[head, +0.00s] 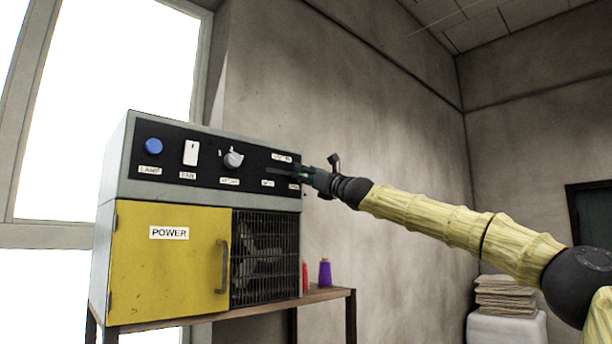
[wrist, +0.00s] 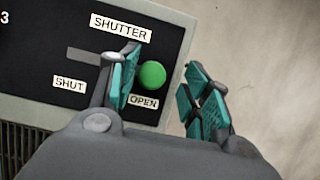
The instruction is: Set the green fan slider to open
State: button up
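The green slider knob (wrist: 152,75) is round and sits at the right end of its slot (wrist: 84,55), just above the OPEN label (wrist: 144,102). The SHUT label (wrist: 70,83) is at the slot's left, and a SHUTTER label (wrist: 121,27) is above. My gripper (wrist: 160,72) is open, with one teal finger left of the knob and the other to its right, past the panel edge in the picture. I cannot tell whether the left finger touches the knob. In the head view my gripper (head: 302,173) is at the panel's right end and largely hides the slider.
The black control panel (head: 210,182) also has a blue button (head: 153,146), a white switch (head: 191,152) labelled FAN, and a grey dial (head: 233,158). Below are a yellow POWER door (head: 165,270) and a dark grille (head: 265,280).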

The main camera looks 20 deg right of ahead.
aim_at(303, 174)
jog(key=shift+a+f, duration=0.1)
jog(key=shift+v, duration=2.1)
jog(key=v, duration=0.8)
jog(key=shift+w, duration=0.1)
